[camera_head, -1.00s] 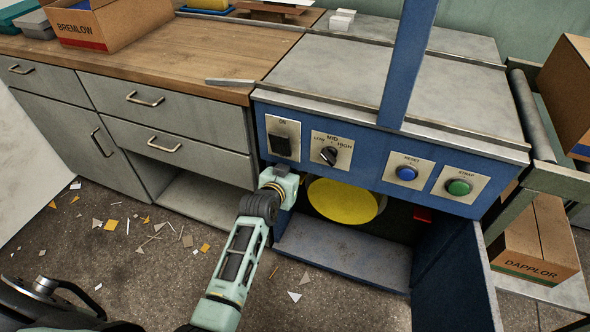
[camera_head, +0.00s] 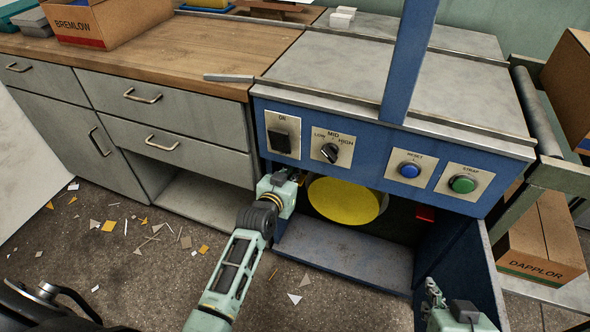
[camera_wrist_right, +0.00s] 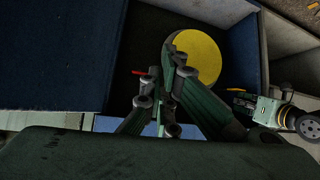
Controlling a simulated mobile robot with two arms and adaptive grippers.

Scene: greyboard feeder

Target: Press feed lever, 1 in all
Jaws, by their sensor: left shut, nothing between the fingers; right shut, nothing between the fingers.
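A small red piece (camera_head: 425,213), which looks like the feed lever, shows in the dark open bay under the blue control panel, right of a yellow disc (camera_head: 343,200). In the right wrist view the red piece (camera_wrist_right: 138,72) shows as a thin strip just beyond my right fingers. My right gripper (camera_head: 434,290) is shut and empty at the bay's lower right, below the red piece and apart from it in the head view. Its fingers (camera_wrist_right: 165,75) fill the middle of the wrist view. My left gripper (camera_head: 298,176) is shut and empty at the bay's left edge.
A blue door (camera_head: 478,265) stands open on the right. Scraps litter the floor left of the machine.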

